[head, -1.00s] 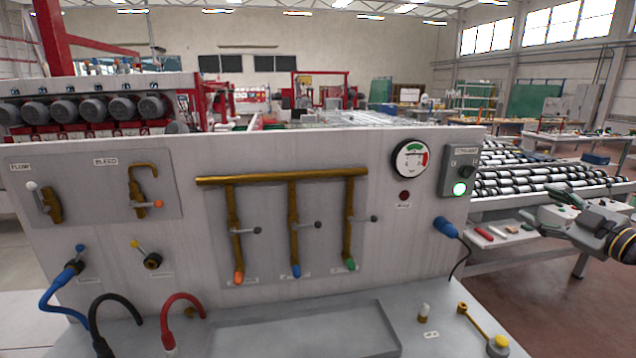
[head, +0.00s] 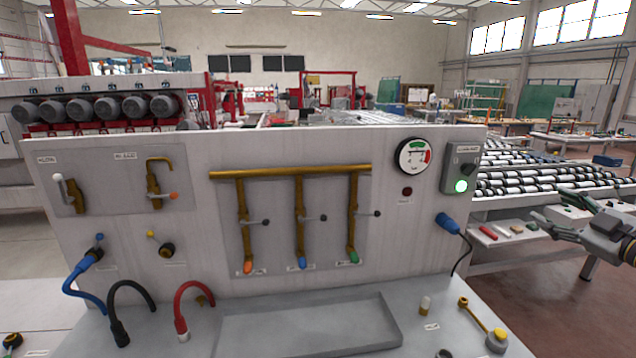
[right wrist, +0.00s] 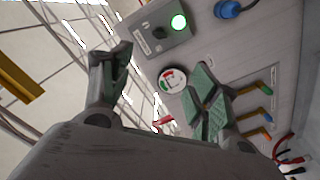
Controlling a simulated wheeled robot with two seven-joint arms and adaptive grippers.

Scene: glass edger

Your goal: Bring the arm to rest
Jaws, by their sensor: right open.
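My right gripper (head: 547,206) is at the right edge of the head view, to the right of the white control panel (head: 330,222) and apart from it. Its fingers are spread and nothing is between them. In the right wrist view the two green-padded fingers of the right gripper (right wrist: 160,78) stand apart, with the panel's gauge and switch box seen beyond them. My left gripper is not in view.
The panel carries brass pipes (head: 290,172), a round gauge (head: 412,156), a switch box with a lit green lamp (head: 461,186) and a blue plug (head: 447,222). A grey tray (head: 310,325) lies in front. A roller table (head: 545,178) stands behind the right gripper.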

